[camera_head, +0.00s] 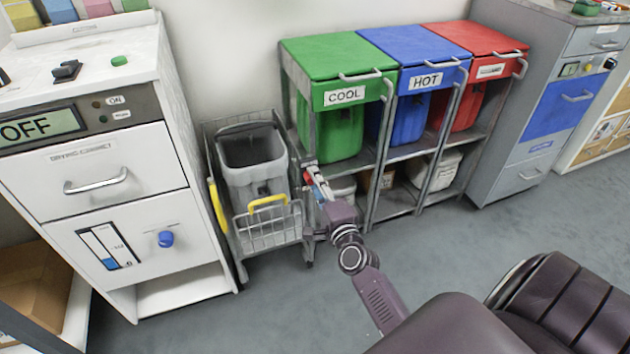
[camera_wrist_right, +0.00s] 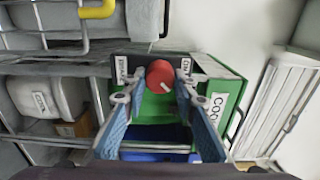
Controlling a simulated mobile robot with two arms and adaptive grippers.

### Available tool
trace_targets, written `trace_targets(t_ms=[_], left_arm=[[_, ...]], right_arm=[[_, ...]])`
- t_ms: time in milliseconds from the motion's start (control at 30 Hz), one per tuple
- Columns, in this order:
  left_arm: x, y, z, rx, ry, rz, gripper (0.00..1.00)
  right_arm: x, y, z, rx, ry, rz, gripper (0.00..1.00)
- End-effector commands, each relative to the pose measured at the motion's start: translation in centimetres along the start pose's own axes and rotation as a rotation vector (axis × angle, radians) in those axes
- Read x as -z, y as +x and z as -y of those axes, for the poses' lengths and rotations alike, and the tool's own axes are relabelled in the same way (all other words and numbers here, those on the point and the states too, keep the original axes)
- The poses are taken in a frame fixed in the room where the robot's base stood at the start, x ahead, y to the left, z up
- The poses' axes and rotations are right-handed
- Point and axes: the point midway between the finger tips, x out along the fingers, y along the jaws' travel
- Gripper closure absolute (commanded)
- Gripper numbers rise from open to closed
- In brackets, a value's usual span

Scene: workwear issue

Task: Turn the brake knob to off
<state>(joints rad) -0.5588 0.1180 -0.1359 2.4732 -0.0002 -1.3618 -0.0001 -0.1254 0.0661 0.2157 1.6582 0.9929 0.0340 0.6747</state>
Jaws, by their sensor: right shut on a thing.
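The brake knob (camera_wrist_right: 160,76) is a round red knob with a pale pointer mark, on a dark plate with a small white label on each side. I cannot read the labels surely. In the wrist view the fingertips of my right gripper (camera_wrist_right: 161,88) are closed on it, one blue-padded finger on each side. In the head view my right gripper (camera_head: 316,183) reaches the right edge of the wire cart (camera_head: 268,232), and the fingers largely hide the knob there. My left gripper is in neither view.
The cart holds a grey bin (camera_head: 254,174) and has yellow handles (camera_head: 268,201). A rack with green (camera_head: 338,100), blue (camera_head: 408,105) and red (camera_head: 470,98) bins stands close on the right. A white drying cabinet (camera_head: 120,205) stands left. Grey floor is open in front.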

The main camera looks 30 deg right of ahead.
Motion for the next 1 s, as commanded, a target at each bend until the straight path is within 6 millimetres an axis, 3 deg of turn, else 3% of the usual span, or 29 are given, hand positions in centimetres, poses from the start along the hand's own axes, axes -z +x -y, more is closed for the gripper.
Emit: trace_targets(t_ms=[433,467,600,1000], left_arm=[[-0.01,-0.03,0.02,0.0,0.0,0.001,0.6],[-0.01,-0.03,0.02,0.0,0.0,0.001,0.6],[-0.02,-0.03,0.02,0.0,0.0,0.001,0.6],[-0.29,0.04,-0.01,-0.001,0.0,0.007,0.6]], right_arm=[[0.21,0.05,0.16,0.004,0.011,-0.004,0.98],[0.21,0.05,0.16,0.004,0.011,-0.004,0.72],[0.15,0.04,0.12,0.003,0.01,-0.003,0.57],[0.06,-0.86,-0.12,-0.001,0.009,-0.001,0.56]])
